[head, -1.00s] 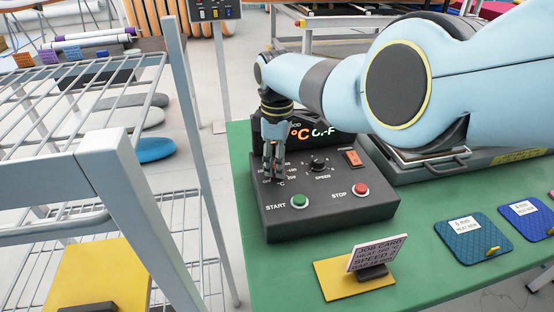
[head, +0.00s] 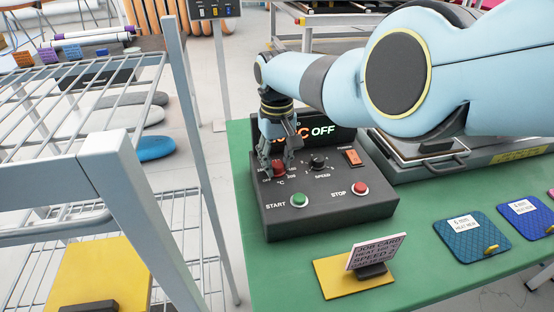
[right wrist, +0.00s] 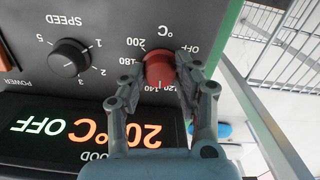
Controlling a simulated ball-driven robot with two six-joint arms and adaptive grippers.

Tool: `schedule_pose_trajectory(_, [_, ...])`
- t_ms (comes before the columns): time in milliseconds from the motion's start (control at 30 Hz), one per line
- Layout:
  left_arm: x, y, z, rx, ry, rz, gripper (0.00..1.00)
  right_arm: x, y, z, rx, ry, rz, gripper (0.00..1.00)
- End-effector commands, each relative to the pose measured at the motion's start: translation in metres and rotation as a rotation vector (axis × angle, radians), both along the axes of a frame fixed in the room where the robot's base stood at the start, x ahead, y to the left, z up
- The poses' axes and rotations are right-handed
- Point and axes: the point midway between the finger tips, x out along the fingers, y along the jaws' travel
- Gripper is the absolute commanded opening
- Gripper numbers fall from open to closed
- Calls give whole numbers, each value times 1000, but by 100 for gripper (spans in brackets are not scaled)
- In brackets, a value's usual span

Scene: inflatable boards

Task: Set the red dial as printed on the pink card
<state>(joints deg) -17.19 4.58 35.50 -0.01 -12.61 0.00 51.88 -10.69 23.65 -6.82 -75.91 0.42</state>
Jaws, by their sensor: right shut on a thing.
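The red dial (head: 278,169) sits at the left of the dark control box (head: 330,207), beside its °C scale. My right gripper (head: 277,167) reaches down over it. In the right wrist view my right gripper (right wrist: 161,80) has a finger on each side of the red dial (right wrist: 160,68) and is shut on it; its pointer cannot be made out. The pink card (head: 376,251) stands on a yellow plate (head: 333,281). It reads JOB CARD, a HEAT line in °C and SPEED 2; the heat figure is too small to be sure of. My left gripper is not in view.
The lit display (right wrist: 90,135) shows 20 °C OFF, perhaps partly hidden. The black speed knob (head: 318,162), orange power switch (head: 352,157), green start button (head: 299,201) and red stop button (head: 360,188) are close by. A wire rack (head: 105,163) stands left.

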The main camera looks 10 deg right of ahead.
Motion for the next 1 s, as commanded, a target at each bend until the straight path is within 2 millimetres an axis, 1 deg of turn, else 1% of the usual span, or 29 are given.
schedule_pose_trajectory(600, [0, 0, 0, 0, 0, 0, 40, -1, 0, -1, 0, 2, -578, 0])
schedule_pose_trajectory(800, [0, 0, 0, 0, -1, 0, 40, -1, 0, -1, 0, 2, -739, 0])
schedule_pose_trajectory(1000, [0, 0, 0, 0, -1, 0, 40, -1, 1, -1, 0, 2, -858, 0])
